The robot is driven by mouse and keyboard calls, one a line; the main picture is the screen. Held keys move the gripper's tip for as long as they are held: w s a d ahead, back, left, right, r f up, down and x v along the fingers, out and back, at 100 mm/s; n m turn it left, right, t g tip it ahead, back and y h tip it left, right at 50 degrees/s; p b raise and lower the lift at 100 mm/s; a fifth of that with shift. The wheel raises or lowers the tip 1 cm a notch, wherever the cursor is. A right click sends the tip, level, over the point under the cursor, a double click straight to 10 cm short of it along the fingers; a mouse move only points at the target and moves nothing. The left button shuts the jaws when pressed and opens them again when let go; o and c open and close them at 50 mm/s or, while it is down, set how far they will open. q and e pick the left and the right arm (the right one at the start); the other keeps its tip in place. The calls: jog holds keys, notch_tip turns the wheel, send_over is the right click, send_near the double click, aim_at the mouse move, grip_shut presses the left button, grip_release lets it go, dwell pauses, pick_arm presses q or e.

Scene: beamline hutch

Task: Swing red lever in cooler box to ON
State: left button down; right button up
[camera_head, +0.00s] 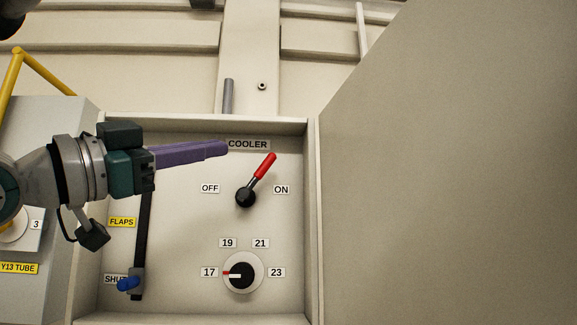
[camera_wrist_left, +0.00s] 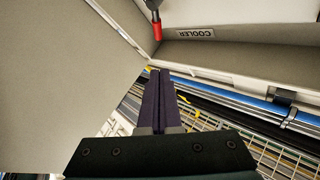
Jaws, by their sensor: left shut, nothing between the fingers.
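The cooler box (camera_head: 311,220) is an open, pale box with a COOLER label on its back panel. Its red lever (camera_head: 265,166) turns on a black hub between the OFF and ON labels. The lever points up and to the right, leaning to the ON side. My left gripper (camera_head: 226,149) reaches in from the left with its purple fingers closed and empty. Its tips are left of the red handle, apart from it. In the left wrist view the closed fingertips (camera_wrist_left: 155,70) are just below the red lever end (camera_wrist_left: 157,30). My right gripper is not in view.
Below the lever is a dial (camera_head: 243,273) marked 17 to 23, its pointer at 17. A large plain panel (camera_head: 450,180) stands at the right. A yellow rail (camera_head: 14,75) is at the left.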

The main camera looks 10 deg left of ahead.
aim_at(268, 164)
pick_arm(q)
jog(key=shift+w+d+r+p, duration=0.1)
jog(key=shift+w+d+p, duration=0.45)
jog(key=shift+w+p, duration=0.55)
jog(key=shift+w+d+r+p, duration=0.1)
jog(key=shift+w+d+p, duration=0.6)
jog(key=shift+w, duration=0.65)
jog(key=shift+w+d+p, duration=0.4)
jog(key=shift+w+p, duration=0.7)
jog(key=shift+w, duration=0.1)
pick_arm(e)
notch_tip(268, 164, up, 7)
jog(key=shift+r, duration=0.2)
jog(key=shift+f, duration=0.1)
pick_arm(q)
jog(key=shift+w+f+b, duration=0.1)
jog(key=shift+f+b, duration=0.1)
jog(key=shift+b, duration=0.25)
jog(key=shift+w+d+f+b, duration=0.25)
jog(key=shift+w+d+b, duration=0.15)
jog(key=shift+b, duration=0.75)
jog(key=shift+r, duration=0.1)
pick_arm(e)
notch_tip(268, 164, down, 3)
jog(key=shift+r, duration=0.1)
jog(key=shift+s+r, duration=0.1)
